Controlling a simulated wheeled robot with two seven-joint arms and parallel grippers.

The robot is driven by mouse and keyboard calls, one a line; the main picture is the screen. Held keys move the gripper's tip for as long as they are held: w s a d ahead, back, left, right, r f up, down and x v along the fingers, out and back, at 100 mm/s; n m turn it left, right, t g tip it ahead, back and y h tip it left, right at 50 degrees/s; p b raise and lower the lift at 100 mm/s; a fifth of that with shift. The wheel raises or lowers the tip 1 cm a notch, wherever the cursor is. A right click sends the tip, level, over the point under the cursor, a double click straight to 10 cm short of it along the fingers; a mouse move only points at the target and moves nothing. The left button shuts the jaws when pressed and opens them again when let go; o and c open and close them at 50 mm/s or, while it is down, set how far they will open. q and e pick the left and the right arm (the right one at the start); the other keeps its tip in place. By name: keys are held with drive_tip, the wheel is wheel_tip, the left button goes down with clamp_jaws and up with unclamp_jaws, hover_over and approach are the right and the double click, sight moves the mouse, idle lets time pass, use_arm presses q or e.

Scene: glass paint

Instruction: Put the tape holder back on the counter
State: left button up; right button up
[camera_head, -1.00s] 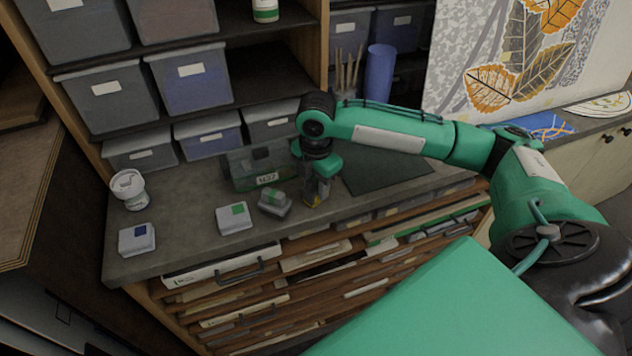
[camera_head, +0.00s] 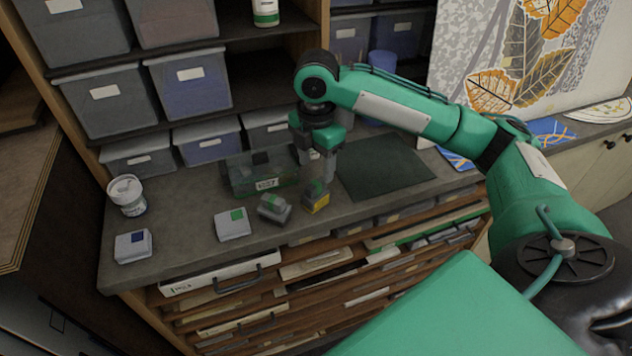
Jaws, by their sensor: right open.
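A small yellow and grey block, perhaps the tape holder (camera_head: 316,202), stands on the grey counter (camera_head: 185,235) near its front edge. My right gripper (camera_head: 322,172) is open and empty just above it, pointing down, with the fingers apart from it as far as I can see. My left gripper is not in view.
A grey box with a green square (camera_head: 232,224), one with a blue square (camera_head: 133,245) and a white tub (camera_head: 127,194) stand to the left. A clear green bin (camera_head: 260,176) is behind. A dark mat (camera_head: 385,168) lies to the right. Open drawers sit below.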

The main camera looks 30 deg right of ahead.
sight(316, 183)
drive_tip(key=shift+r, duration=1.8)
